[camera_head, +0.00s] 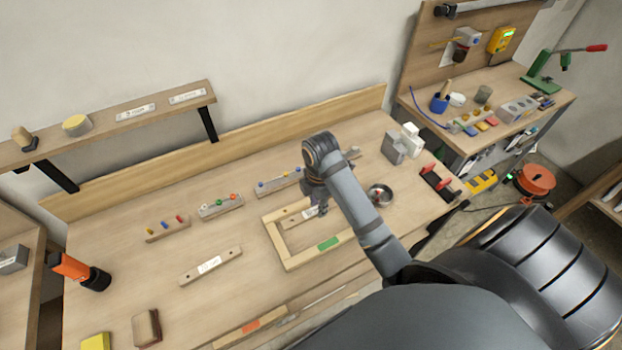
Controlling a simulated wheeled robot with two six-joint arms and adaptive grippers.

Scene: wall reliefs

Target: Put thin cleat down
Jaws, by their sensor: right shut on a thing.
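My right arm reaches in from the lower right, and its gripper (316,203) points down over the wooden frame (284,262) on the workbench. My arm hides the frame's right side and part of the strip. A second labelled wooden strip (210,265) lies on the bench to the left. My left gripper is not in view.
Behind the frame lie racks with coloured pegs (221,206). A round metal bowl (380,194) and grey blocks (393,148) stand to the right. Bare bench lies between the second strip and the frame.

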